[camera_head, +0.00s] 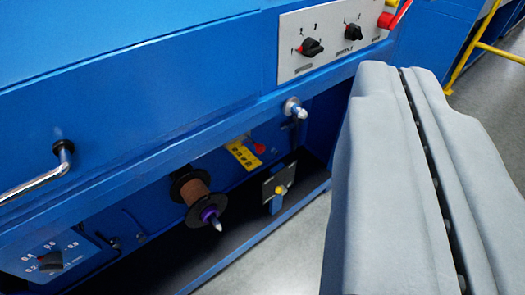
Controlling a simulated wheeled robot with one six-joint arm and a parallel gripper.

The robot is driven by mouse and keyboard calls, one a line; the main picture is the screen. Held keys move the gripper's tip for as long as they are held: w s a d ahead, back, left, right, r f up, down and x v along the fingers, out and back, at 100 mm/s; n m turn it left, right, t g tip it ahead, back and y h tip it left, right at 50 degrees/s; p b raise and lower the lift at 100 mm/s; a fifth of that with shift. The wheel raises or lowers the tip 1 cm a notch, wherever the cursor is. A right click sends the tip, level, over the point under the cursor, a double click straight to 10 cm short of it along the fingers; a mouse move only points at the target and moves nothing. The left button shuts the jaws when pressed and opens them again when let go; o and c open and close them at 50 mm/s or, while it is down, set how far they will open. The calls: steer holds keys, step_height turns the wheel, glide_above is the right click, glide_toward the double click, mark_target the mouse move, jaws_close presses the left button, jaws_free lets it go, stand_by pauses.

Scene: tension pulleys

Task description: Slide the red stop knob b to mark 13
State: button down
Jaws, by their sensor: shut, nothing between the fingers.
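My gripper (404,78) fills the right side as two long grey fingers, shut with only a thin dark seam between them and nothing held. A small red knob (259,148) sits under the blue machine's ledge, at the upper right end of a yellow strip with dark marks (243,154). The marks are too small to read, and I cannot tell for sure that this is stop knob b. My gripper is apart from it, to its right and nearer the camera.
A control panel (335,36) with black rotary knobs is above, with a red handle (396,16) at its right end. A spool (190,190), a yellow-knobbed plate (282,187) and a metal peg (294,108) are near the red knob. A chrome handle (40,182) juts out left.

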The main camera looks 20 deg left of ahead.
steer(key=c, duration=1.6)
jaws_free()
steer(key=shift+w, duration=0.25)
steer(key=o, duration=0.5)
steer(key=shift+n, duration=0.3)
steer(key=w, duration=0.2)
steer(key=w+f, duration=0.1)
steer(key=w, duration=0.2)
steer(key=w+d, duration=0.1)
steer(key=w, duration=0.2)
steer(key=shift+f, duration=0.35)
steer(key=w+f+n+y, duration=0.2)
steer(key=w+f, duration=0.5)
steer(key=w, duration=0.3)
steer(key=w+f+n+y, duration=0.2)
steer(key=w+f, duration=0.6)
steer(key=w, duration=0.3)
steer(key=n+g+y, duration=0.3)
steer(key=g+y, duration=0.4)
steer(key=y, duration=0.4)
glide_toward(262, 150)
steer(key=x, duration=1.1)
steer(key=shift+w+a+f, duration=0.1)
steer(key=shift+w+f, duration=0.05)
